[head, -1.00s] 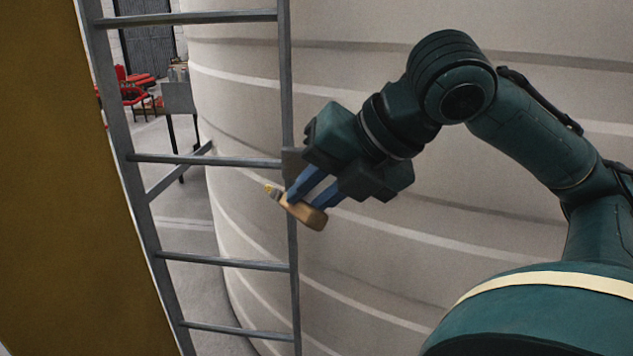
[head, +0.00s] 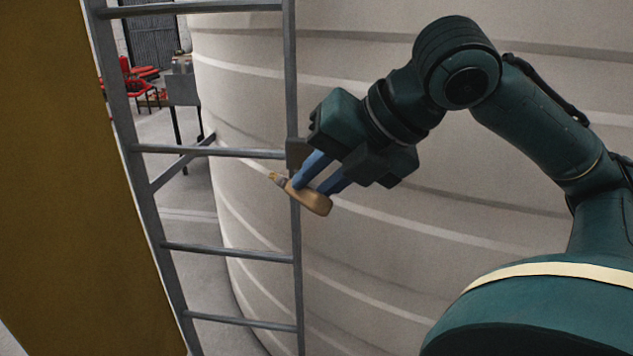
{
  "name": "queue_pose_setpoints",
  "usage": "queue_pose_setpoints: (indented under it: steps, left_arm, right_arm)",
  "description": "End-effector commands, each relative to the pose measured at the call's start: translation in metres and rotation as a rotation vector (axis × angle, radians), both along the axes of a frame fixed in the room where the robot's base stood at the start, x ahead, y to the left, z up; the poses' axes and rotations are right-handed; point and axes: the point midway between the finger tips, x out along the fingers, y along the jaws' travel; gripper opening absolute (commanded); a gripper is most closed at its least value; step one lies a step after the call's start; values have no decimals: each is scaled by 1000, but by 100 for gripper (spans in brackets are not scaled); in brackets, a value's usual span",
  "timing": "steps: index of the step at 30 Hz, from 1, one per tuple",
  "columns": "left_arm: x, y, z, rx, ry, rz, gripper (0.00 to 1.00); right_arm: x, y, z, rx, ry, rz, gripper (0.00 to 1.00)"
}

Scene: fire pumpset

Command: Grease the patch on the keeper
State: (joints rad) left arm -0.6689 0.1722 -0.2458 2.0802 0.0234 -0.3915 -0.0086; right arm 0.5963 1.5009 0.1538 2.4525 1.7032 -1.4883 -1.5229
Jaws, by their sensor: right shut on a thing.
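My right gripper (head: 315,187) has blue fingers and is shut on a small brush (head: 309,200). The brush has a tan wooden handle and a short yellowish tip that points left. The brush is in front of the ladder's right rail, a little below the grey block on that rail. Whether the brush touches the rail, I cannot tell. The grey block (head: 297,153) sits on the rail where a rung meets it; whether it is the keeper, I cannot tell. No grease patch can be made out. My left gripper is not in view.
A grey metal ladder (head: 150,206) stands at left centre. Behind it is a large ribbed cream tank (head: 450,230). A brown-yellow panel (head: 70,180) fills the left side. Red equipment (head: 135,85) and a grey stand (head: 183,90) are on the floor far behind.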

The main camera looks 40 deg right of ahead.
Motion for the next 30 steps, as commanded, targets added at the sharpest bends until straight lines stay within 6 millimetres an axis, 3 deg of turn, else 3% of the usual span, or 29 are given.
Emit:
queue_pose_setpoints:
  steps: [3,15,30]
  left_arm:
    - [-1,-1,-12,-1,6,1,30]
    - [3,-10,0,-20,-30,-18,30]
    - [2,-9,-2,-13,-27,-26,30]
  right_arm:
    - [10,-12,-3,5,0,-4,0]
    - [37,-46,0,3,1,-3,0]
    - [44,-54,0,0,-1,-3,0]
